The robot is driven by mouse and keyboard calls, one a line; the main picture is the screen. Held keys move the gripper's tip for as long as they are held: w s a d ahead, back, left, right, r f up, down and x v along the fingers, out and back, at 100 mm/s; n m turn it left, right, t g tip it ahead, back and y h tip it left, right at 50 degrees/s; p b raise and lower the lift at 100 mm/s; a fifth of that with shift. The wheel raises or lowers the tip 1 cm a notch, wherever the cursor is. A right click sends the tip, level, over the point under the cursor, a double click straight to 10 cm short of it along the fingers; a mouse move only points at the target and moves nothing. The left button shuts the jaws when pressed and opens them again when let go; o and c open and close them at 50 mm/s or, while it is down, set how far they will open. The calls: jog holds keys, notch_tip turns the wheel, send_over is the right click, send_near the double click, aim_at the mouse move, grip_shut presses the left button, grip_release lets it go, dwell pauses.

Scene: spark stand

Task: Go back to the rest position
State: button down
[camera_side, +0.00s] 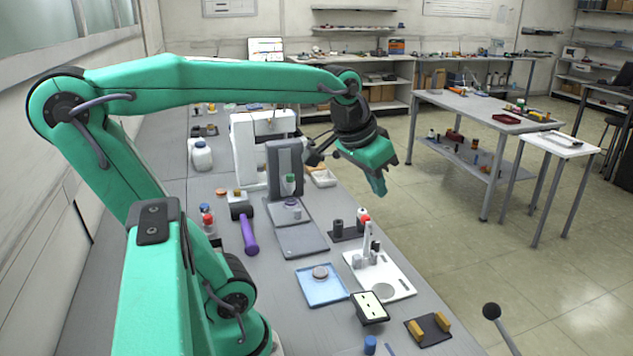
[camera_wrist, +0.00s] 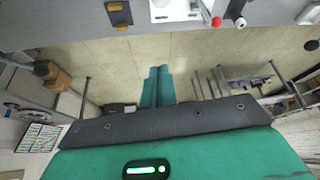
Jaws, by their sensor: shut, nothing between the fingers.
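My gripper (camera_side: 376,183) is in the air in the side view, past the right edge of the long grey bench (camera_side: 427,303). Its green fingers point down and hold nothing. In the wrist view the two green fingers (camera_wrist: 157,87) lie together, shut, with the floor behind them. My green arm stretches from the left across the top of the side view. The gripper touches nothing that I can see.
On the bench stand a white plate with a post (camera_side: 382,277), a blue tray (camera_side: 322,299), a purple-handled tool (camera_side: 249,235), a dark upright stand (camera_side: 285,168) and a white bottle (camera_side: 201,156). A side table (camera_side: 497,118) stands back right. The floor between is clear.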

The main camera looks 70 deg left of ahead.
jog(key=s+d+f+m+h, duration=0.1)
jog(key=s+d+f+m, duration=0.1)
jog(key=s+d+f, duration=0.3)
jog(key=shift+s+d+t, duration=0.3)
jog(key=shift+s+d, duration=0.15)
jog(key=shift+s, duration=0.3)
jog(key=c, duration=2.2)
grip_release()
jog(key=shift+f, duration=0.1)
